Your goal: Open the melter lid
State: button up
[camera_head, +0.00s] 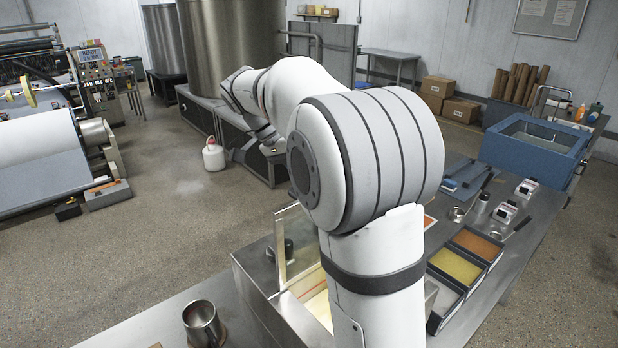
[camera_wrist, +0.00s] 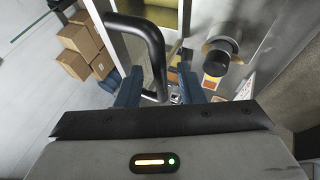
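The melter (camera_head: 252,270) is a steel box on the near bench, partly hidden by my arm. A pale-framed clear panel, apparently its lid (camera_head: 279,262), stands steeply raised at the box, with a pale yellow area beside it. In the wrist view a black loop handle (camera_wrist: 152,38) runs down from a metal-framed clear panel (camera_wrist: 186,16). My gripper (camera_wrist: 162,90) has its two blue-grey fingers apart, with the lower end of the handle between them. I cannot tell whether either finger touches it.
A black knob (camera_wrist: 217,54) on a steel wall with warning labels is close to the right finger. A metal cup (camera_head: 203,322) stands left of the melter. Trays with yellow (camera_head: 455,266) and orange (camera_head: 477,243) contents lie to the right. A blue-rimmed basin (camera_head: 535,140) is farther back.

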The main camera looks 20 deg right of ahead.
jog(key=b+v, duration=0.1)
jog(key=v, duration=0.6)
jog(key=shift+a+r, duration=0.3)
